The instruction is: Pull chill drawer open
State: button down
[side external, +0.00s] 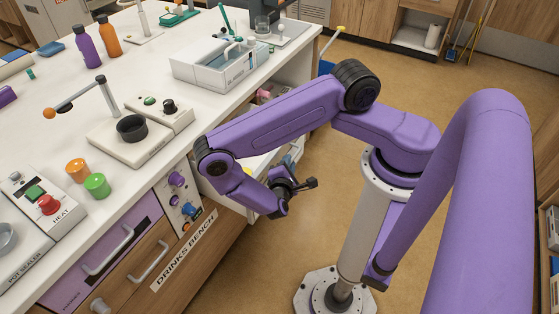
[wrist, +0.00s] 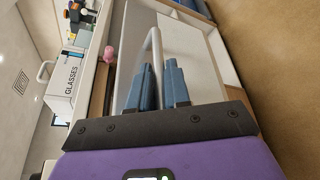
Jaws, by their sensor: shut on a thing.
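My gripper (wrist: 163,85) has its two blue fingers on either side of a pale bar handle (wrist: 156,45) in the wrist view and is shut on it. The handle is fixed to a pale grey-white drawer front (wrist: 195,62). In the side view my gripper (side external: 290,188) is low beside the bench's right side, and my arm hides the handle. A white drawer (side external: 212,188) stands out from the bench there, partly hidden behind my arm. No chill label is readable, and I cannot tell exactly how far this drawer is out.
The white bench top (side external: 145,55) carries a white GLASSES box (wrist: 64,85), which also shows in the side view (side external: 222,62). A pink object (wrist: 109,53) lies in the open bay beyond the drawer. Wooden fronts with the DRINKS BENCH sign (side external: 184,250) are nearby. The floor (side external: 285,270) is clear.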

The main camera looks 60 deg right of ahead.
jog(key=shift+s+a, duration=0.1)
dwell(0.3)
jog(key=c, duration=1.4)
grip_release()
jog(key=shift+c, duration=0.2)
jog(key=v, duration=1.7)
jog(key=shift+s+a, duration=0.15)
jog(key=shift+s, duration=0.05)
jog(key=shift+r, duration=0.1)
